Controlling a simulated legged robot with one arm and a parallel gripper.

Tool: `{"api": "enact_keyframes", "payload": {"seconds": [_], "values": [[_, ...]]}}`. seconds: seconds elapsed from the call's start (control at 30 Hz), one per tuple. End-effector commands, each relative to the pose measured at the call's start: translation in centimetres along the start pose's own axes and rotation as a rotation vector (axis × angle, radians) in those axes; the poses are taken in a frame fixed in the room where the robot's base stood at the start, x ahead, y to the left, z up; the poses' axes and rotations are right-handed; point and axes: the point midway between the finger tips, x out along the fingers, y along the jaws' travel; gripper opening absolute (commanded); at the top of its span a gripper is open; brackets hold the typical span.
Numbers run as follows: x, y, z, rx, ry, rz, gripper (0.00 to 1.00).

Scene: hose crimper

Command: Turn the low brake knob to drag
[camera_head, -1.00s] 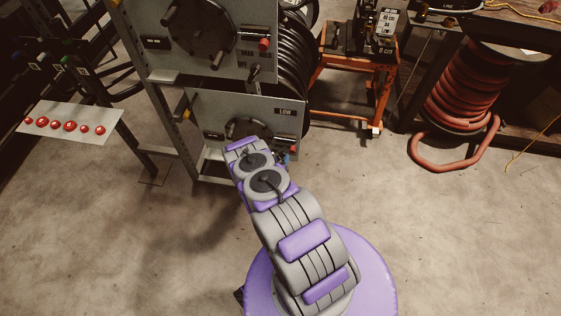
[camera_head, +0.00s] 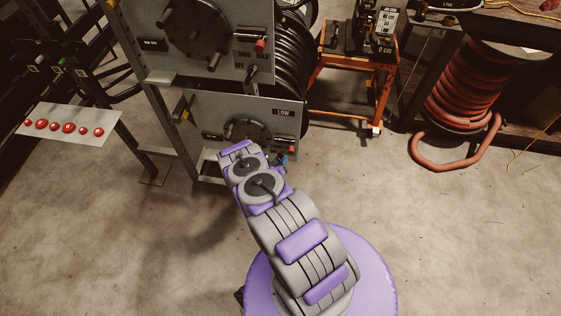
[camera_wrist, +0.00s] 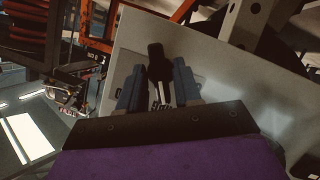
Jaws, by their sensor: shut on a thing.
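The low panel (camera_head: 205,112), with its "LOW" label (camera_head: 284,112), stands beyond my arm. In the wrist view, the black brake knob (camera_wrist: 156,62) shows between my gripper's two blue-grey fingers, in front of the grey panel face (camera_wrist: 215,85). My gripper (camera_wrist: 158,80) is shut on this knob. Lettering on a pale plate under the knob is partly covered by the fingers and cannot be read. In the head view, my gripper (camera_head: 280,159) is small at the panel's lower right, and the knob cannot be made out there.
The upper panel (camera_head: 235,35) carries a similar brake knob (camera_head: 252,73). A red knob (camera_head: 291,150) sits right by my gripper on the low panel. An orange stand (camera_head: 378,105) and a red hose reel (camera_head: 465,95) are to the right. The floor in front is clear.

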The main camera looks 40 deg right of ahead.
Motion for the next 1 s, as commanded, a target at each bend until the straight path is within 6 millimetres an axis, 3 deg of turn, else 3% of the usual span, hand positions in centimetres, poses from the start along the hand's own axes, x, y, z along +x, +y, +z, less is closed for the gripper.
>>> {"api": "enact_keyframes", "payload": {"seconds": [0.33, 0.37, 0.43, 0.77, 1.0], "values": [[-0.1, -0.2, 0.4, -0.02, -0.008, 0.0, 0.03], [-0.1, -0.2, 0.4, -0.02, -0.009, 0.0, 0.36], [-0.1, -0.2, 0.4, -0.019, -0.008, 0.0, 0.41], [-0.6, -0.1, 0.1, -0.015, -0.003, 0.002, 0.41], [-4.7, -0.1, 0.0, -0.02, -0.006, -0.001, 0.41]]}}
